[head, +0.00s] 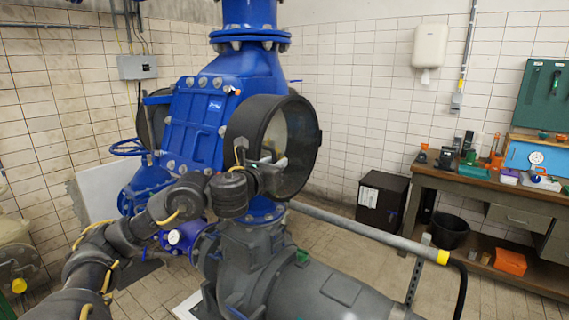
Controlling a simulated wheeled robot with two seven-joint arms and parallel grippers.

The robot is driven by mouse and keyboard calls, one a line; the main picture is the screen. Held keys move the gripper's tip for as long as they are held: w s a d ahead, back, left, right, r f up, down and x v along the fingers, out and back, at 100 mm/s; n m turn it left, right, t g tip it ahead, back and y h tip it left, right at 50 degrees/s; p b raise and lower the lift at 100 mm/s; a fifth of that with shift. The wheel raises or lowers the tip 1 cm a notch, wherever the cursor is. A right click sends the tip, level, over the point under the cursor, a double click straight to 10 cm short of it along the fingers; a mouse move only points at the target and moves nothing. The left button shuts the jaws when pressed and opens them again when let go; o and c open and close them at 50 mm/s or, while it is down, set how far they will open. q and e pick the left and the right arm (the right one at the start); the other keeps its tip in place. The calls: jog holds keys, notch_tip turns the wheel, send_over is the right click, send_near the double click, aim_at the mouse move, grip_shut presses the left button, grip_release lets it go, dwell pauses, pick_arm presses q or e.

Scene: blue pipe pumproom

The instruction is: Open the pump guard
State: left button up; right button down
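The pump guard looks to be the round black cover (309,140) with a deep rim and a clear window, on the front of the blue pump housing (195,125). It faces right and towards me. My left arm comes in from the lower left, and my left gripper (274,163) is in front of the cover's window, near the rim's left side. Its fingers are small and overlap the cover, so I cannot tell if they touch it or whether they are open or shut. My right gripper is not in view.
A grey bar with a yellow end (442,257) slants across the lower right. A large grey pipe (330,290) lies below the pump. A workbench (455,184) with tools stands on the right, beside a black box (382,200) and a black bucket (450,231).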

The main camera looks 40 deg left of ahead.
pick_arm(q)
jog(key=shift+w+a+r, duration=0.1)
jog(key=shift+w, duration=0.15)
grip_shut()
dwell(0.4)
